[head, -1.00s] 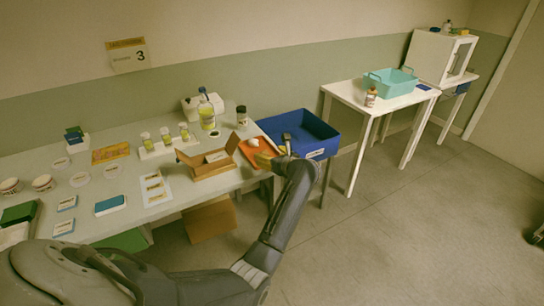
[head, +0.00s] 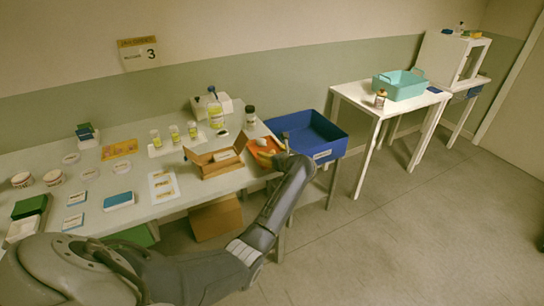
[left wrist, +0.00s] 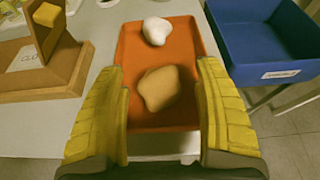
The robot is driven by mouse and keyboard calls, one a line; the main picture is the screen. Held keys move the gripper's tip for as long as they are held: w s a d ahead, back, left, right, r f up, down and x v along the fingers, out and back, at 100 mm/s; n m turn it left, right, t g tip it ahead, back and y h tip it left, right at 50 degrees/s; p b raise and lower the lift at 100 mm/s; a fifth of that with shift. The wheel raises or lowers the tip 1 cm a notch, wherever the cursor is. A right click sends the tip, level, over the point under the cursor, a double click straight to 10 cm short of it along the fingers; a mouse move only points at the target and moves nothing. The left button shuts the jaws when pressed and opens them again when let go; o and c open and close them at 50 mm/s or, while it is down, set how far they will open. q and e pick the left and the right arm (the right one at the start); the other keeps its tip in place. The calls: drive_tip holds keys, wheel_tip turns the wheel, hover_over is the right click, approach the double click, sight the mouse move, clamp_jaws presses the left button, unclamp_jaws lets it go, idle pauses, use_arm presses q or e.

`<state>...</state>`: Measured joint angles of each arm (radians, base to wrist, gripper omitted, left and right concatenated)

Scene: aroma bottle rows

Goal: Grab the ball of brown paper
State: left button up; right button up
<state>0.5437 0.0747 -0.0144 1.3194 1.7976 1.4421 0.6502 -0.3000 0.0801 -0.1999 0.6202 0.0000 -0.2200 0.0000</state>
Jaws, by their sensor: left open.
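The ball of brown paper (left wrist: 160,87) lies on an orange tray (left wrist: 182,50) in the left wrist view. A white crumpled ball (left wrist: 156,30) lies behind it on the same tray, also seen in the head view (head: 262,142). My left gripper (left wrist: 160,110) is open, its yellow fingers on either side of the brown ball and nearer the camera. I cannot tell whether they touch it. In the head view my left gripper (head: 272,160) is over the tray and hides the brown ball. My right gripper is not in view.
An open cardboard box (head: 222,170) stands just left of the orange tray. A blue bin (head: 332,147) is close on the right. Several bottles and a white box (head: 201,107) stand behind. A white table with a teal basket (head: 405,91) is farther right.

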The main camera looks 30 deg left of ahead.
use_arm(q)
drive_tip(key=c, duration=1)
